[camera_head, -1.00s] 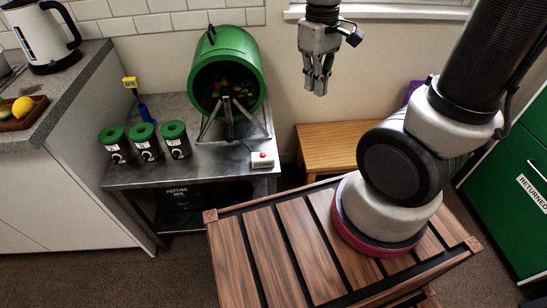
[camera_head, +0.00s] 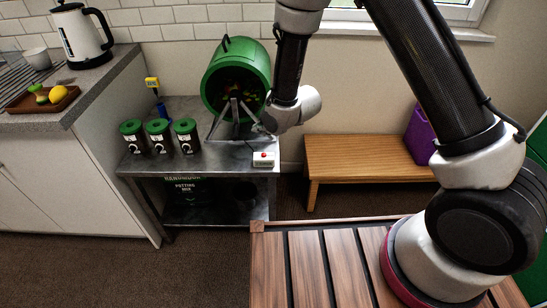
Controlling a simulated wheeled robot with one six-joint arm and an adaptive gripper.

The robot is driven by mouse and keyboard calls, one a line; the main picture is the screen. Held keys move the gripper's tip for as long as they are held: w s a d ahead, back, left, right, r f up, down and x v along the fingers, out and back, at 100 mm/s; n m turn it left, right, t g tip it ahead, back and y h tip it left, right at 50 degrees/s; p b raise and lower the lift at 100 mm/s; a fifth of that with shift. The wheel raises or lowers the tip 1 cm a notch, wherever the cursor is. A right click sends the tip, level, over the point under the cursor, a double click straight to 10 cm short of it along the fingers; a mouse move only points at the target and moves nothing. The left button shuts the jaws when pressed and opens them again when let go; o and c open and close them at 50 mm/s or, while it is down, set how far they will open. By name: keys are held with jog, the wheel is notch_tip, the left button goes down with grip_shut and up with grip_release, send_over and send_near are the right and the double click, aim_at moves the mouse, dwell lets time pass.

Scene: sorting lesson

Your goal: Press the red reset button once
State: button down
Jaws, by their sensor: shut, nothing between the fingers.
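The red reset button (camera_head: 263,155) sits on top of a small white box (camera_head: 263,161) at the right front corner of the steel table (camera_head: 215,160). Nothing touches it in this view. My gripper (camera_head: 267,124) is mostly hidden by my wrist; only a small grey part shows beside the wrist's left edge, above the button in the picture. It is shut and empty. Its fingertips cannot be made out clearly, nor can their height over the table.
A green drum (camera_head: 235,75) on a metal stand is close to my wrist. Several green-lidded dark canisters (camera_head: 159,138) stand at the table's left. A wooden bench (camera_head: 365,155) with a purple box (camera_head: 420,135) is to the right. A slatted wooden top (camera_head: 340,265) fills the foreground.

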jog(key=shift+w+a+r+n, duration=0.15)
jog(key=shift+w+r+n, duration=0.2)
jog(key=shift+r+n, duration=0.05)
send_over(262, 157)
jog(key=shift+f, duration=4.4)
jog(key=shift+f, duration=0.1)
jog(key=shift+f, duration=0.3)
jog(key=shift+f, duration=0.45)
jog(key=shift+r, duration=0.9)
